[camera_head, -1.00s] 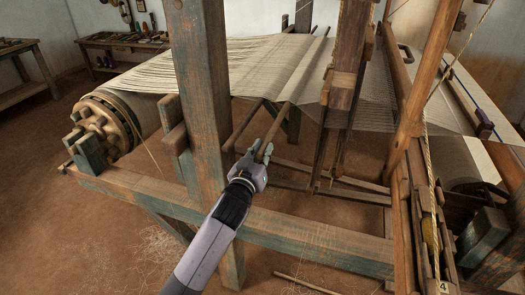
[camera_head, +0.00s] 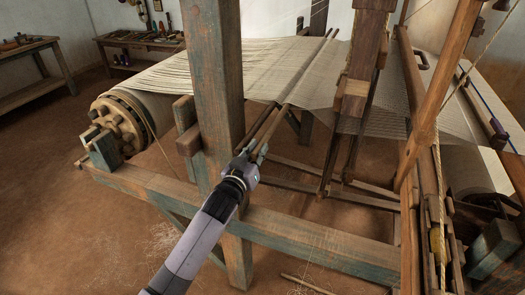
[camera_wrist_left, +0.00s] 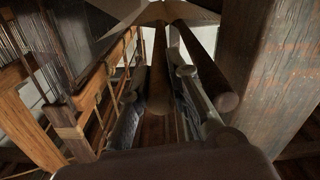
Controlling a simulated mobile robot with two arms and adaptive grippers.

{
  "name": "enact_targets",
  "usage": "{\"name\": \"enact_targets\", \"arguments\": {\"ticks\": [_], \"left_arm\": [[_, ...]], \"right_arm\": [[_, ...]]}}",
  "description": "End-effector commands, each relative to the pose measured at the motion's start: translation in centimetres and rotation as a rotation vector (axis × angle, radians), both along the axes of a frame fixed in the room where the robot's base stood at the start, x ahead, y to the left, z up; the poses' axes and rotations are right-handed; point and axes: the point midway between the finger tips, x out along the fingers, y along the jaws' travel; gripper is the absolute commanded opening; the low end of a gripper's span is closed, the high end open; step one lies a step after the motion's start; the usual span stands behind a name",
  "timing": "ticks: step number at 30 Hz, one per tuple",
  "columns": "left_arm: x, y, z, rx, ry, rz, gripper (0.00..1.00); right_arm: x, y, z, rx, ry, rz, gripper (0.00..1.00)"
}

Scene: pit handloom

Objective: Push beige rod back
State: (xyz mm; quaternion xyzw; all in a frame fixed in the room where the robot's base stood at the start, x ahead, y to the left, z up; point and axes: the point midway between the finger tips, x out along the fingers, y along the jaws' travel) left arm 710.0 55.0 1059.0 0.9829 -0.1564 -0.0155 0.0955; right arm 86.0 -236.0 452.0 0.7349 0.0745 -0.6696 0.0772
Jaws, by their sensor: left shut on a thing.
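The beige rod (camera_head: 277,122) slants from the near side of the loom up across the pale warp (camera_head: 262,62). My left gripper (camera_head: 252,156) is shut on its near end, just right of the thick front post. In the left wrist view the rod (camera_wrist_left: 159,75) runs away between the two fingers, its round end toward me. A darker rod (camera_head: 257,124) lies close beside it on the left, nearly parallel; it also shows in the wrist view (camera_wrist_left: 205,65). I cannot tell whether the two rods touch. My right gripper is not in view.
The weathered post (camera_head: 215,85) stands close to my left gripper, above a long horizontal beam (camera_head: 310,238). The hanging wooden frame (camera_head: 358,85) stands right of the rods. The toothed warp roller (camera_head: 120,118) is at the left. Open floor lies below.

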Motion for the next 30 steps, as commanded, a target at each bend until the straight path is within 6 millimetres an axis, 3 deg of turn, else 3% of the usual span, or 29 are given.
{"name": "enact_targets", "arguments": {"ticks": [1,2,11,30], "left_arm": [[0.12,0.31,0.09,0.001,0.0,0.005,0.0],[0.13,0.31,0.09,0.001,-0.001,0.005,0.18],[0.12,0.27,0.1,0.001,0.0,0.005,0.38],[-0.32,0.55,-0.04,0.002,0.001,0.008,0.38]], "right_arm": [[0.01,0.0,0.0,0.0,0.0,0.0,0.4],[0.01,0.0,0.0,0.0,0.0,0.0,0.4],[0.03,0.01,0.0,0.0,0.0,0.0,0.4],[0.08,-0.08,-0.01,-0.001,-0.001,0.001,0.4]]}}
